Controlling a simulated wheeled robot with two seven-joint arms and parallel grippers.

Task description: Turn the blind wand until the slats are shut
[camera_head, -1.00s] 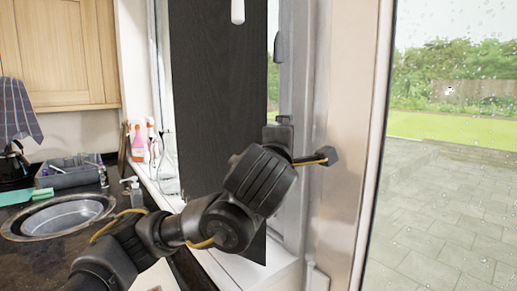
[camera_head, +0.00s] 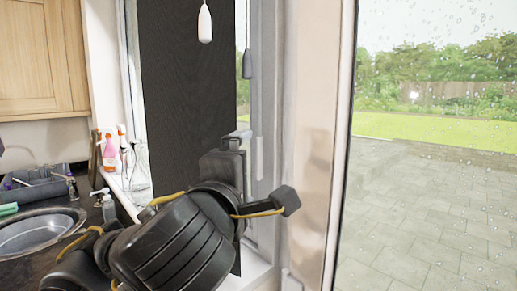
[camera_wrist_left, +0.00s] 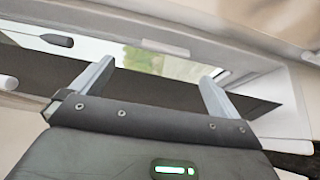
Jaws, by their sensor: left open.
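A white wand end (camera_head: 204,22) hangs at the top of the head view, in front of a dark wood-grained panel (camera_head: 185,85) that looks like the blind. Individual slats cannot be made out. My left gripper (camera_head: 230,145) is below the wand end and apart from it, before the panel's lower right part. In the left wrist view my left gripper (camera_wrist_left: 155,88) is open, with its two fingers spread and nothing between them but the dark panel (camera_wrist_left: 150,92) behind. A white rounded tip at that view's left edge may be the wand. My right gripper is not in view.
A window frame post (camera_head: 310,120) stands right of the arm, with a dark window handle (camera_head: 247,64) beside the panel. Spray bottles (camera_head: 110,150) stand on the sill at left. A sink (camera_head: 35,232) and a grey rack (camera_head: 38,184) are on the dark counter.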

